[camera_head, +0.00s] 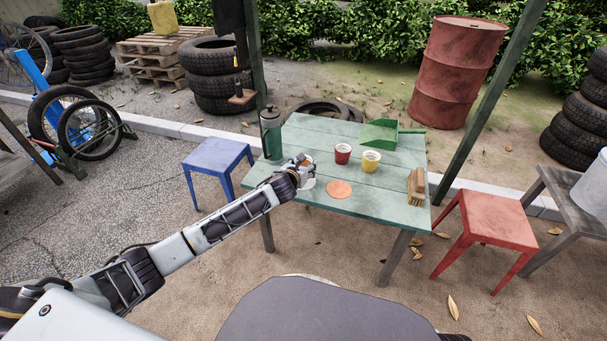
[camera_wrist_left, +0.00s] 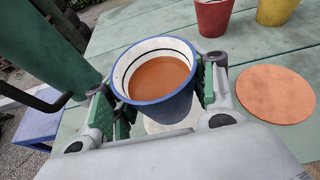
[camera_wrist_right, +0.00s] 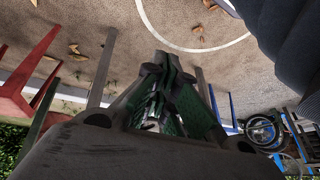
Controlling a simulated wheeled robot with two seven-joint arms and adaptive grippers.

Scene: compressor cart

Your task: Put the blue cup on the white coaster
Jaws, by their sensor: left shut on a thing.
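The blue cup (camera_wrist_left: 160,103) has a white inside and brown contents. My left gripper (camera_head: 301,169) is shut on it at the table's left side; the left wrist view shows one finger on each side of the cup (camera_wrist_left: 160,75). A white coaster (camera_head: 308,184) shows as a pale patch just below the gripper, and in the left wrist view (camera_wrist_left: 163,126) it is mostly hidden under the cup. I cannot tell whether the cup touches it. My right gripper (camera_wrist_right: 167,62) shows only in its own wrist view, shut and empty, away from the table.
On the green table (camera_head: 380,205) are an orange coaster (camera_head: 339,189), a red cup (camera_head: 343,154), a yellow cup (camera_head: 371,161), a brush (camera_head: 416,187) and a green dustpan (camera_head: 380,133). A dark green flask (camera_head: 270,134) stands left of the gripper. Blue (camera_head: 217,156) and red (camera_head: 490,218) stools flank the table.

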